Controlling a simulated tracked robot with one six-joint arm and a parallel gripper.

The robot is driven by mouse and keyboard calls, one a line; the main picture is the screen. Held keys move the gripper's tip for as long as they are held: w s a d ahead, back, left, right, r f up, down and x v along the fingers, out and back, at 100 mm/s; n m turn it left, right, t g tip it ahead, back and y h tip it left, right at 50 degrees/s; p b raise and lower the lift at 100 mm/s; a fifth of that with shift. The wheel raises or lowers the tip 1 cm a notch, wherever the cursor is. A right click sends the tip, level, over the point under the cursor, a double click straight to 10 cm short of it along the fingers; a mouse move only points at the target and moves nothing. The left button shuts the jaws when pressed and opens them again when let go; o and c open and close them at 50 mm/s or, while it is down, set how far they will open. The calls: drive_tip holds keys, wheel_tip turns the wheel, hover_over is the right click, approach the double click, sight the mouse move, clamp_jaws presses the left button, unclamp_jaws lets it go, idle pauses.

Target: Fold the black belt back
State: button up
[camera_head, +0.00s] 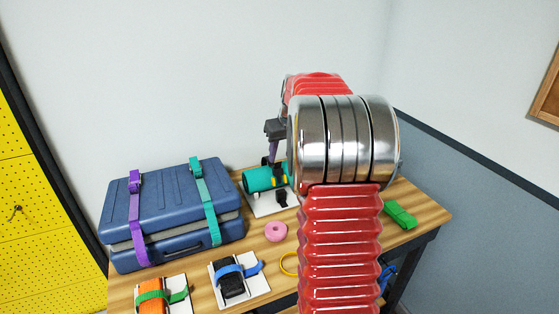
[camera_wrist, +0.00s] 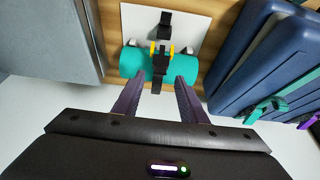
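The black belt (camera_wrist: 164,27) runs over a teal roll (camera_wrist: 131,63) on a white board (camera_wrist: 194,27) in the wrist view. One belt end lies on the board beyond the roll; another black part stands between my fingers. Yellow pieces flank the belt on the roll. My gripper (camera_wrist: 160,82) is open, its two purple fingers on either side of the belt with gaps. In the head view the teal roll (camera_head: 257,180) and the black belt end (camera_head: 282,198) show left of my arm, with my gripper (camera_head: 273,157) above the roll. My arm hides the board's right part.
A blue suitcase (camera_head: 172,212) with purple and teal straps stands left of the board. A pink ring (camera_head: 276,232), a black item with a blue strap (camera_head: 234,284) and an orange item with a green strap (camera_head: 151,298) lie nearer. A green block (camera_head: 399,215) lies right.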

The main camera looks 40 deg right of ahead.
drive_tip(key=shift+x, duration=1.95)
drive_tip(key=shift+c, duration=0.2)
clamp_jaws()
